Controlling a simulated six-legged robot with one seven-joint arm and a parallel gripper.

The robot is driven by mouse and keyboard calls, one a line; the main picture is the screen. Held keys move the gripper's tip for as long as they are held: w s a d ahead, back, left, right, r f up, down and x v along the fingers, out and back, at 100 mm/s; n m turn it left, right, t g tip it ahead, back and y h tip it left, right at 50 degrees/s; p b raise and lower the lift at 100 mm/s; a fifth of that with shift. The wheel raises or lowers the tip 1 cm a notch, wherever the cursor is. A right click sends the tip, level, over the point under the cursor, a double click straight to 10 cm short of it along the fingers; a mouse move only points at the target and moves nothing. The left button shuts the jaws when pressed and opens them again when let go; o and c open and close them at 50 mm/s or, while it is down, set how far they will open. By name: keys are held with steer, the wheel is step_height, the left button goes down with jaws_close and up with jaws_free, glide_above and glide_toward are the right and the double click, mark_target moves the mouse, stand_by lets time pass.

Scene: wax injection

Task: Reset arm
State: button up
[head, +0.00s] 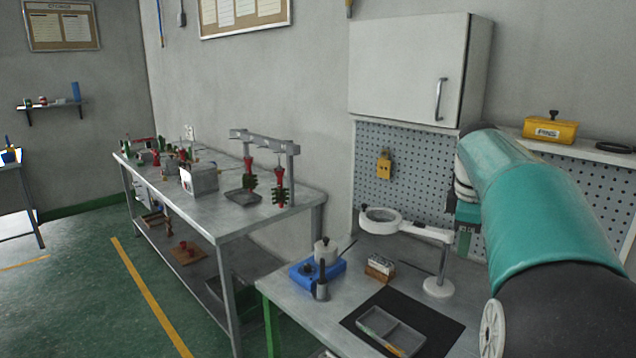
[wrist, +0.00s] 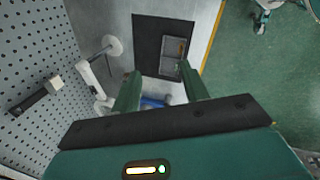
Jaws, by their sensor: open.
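My teal arm rises on the right of the head view, folded up in front of the pegboard. My gripper (wrist: 158,92) shows in the wrist view with its two green fingers apart and nothing between them. It hangs above the workbench and points down toward it. The fingers touch nothing that I can see. In the head view the fingers are hidden behind my arm.
A wall cabinet (head: 408,70) hangs above. A long metal table (head: 225,218) stands left. Green floor (head: 80,270) is open.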

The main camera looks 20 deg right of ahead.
steer(key=s+a+f+m+t, duration=0.1)
steer(key=s+a+m, duration=0.1)
steer(key=a, duration=0.9)
steer(key=s+a+f+m+t, duration=0.1)
steer(key=s+a+m, duration=0.15)
steer(key=a, duration=0.85)
steer(key=s+a+f+m+t+y, duration=0.2)
steer(key=s+a+f+m, duration=0.2)
steer(key=s+a+f, duration=0.5)
steer(key=s+a, duration=0.1)
steer(key=a, duration=0.2)
steer(key=shift+s+a, duration=0.15)
steer(key=shift+s, duration=0.25)
steer(key=shift+f, duration=0.1)
steer(key=shift+c, duration=1)
steer(key=shift+d, duration=0.25)
